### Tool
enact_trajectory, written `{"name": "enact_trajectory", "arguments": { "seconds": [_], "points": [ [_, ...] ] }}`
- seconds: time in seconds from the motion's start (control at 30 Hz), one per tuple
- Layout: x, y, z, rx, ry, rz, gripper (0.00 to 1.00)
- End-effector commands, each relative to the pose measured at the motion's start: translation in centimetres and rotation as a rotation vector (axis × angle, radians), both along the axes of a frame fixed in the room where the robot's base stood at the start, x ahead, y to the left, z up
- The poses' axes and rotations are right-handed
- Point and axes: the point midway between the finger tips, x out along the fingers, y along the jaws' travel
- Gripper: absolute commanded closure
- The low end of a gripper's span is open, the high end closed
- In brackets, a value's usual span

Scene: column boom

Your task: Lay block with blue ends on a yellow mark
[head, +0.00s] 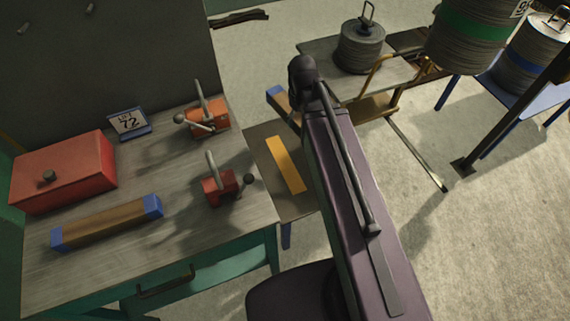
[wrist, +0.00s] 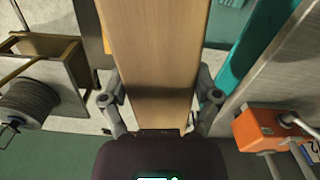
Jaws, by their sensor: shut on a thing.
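My gripper (wrist: 160,108) is shut on a long wooden block (wrist: 155,50), with one finger on each side of it. In the head view my arm hides the gripper, but one blue end of the held block (head: 277,96) shows left of the arm, above the far end of a low brown stand. A yellow mark (head: 286,165) lies bare on that stand (head: 268,193), right of the bench. A second wooden block with blue ends (head: 106,222) lies on the bench, apart from my gripper.
The grey bench (head: 150,260) also holds a red box (head: 63,172), a number sign (head: 129,122), an orange clamp (head: 208,116) and a red clamp (head: 220,187). Cable reels (head: 362,46) stand at the back right. Open floor (head: 490,240) lies right of my arm.

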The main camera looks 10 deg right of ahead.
Motion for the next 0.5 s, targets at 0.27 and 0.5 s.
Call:
{"name": "enact_trajectory", "arguments": {
  "seconds": [0.27,0.5],
  "points": [
    [0.0,-0.2,-3.2,0.0,0.0,-0.012,0.81],
    [-0.1,-0.4,-6.8,0.0,0.0,-0.028,0.81]
  ]
}}
